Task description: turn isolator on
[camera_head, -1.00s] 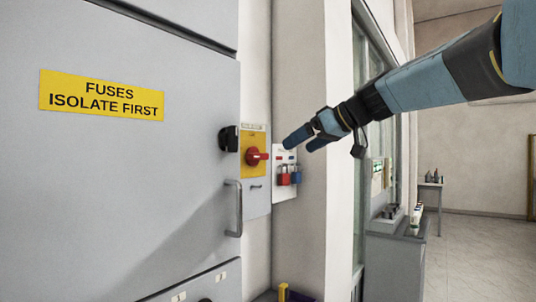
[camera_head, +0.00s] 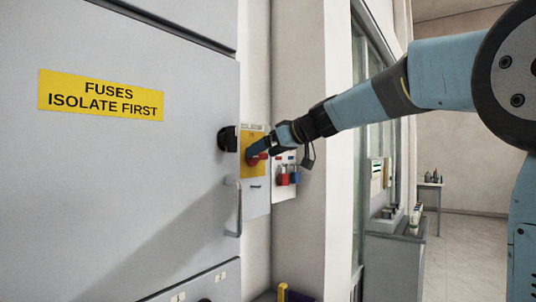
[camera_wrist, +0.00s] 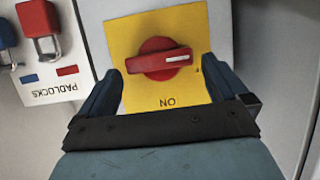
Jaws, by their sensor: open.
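The isolator switch is a red rotary knob (camera_wrist: 160,58) on a yellow plate (camera_wrist: 120,35) in the wrist view. Its handle lies sideways there, with a white mark on its right end. The word ON shows upside down below the knob. The knob also shows in the head view (camera_head: 251,160), partly covered by my gripper (camera_head: 262,150). In the wrist view my gripper (camera_wrist: 164,73) is open, with one blue finger on each side of the knob. Small gaps seem to show between fingers and knob; I cannot tell whether they touch.
A padlock board (camera_head: 284,193) with red and blue padlocks is close on the right. A bench (camera_head: 395,260) stands farther right.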

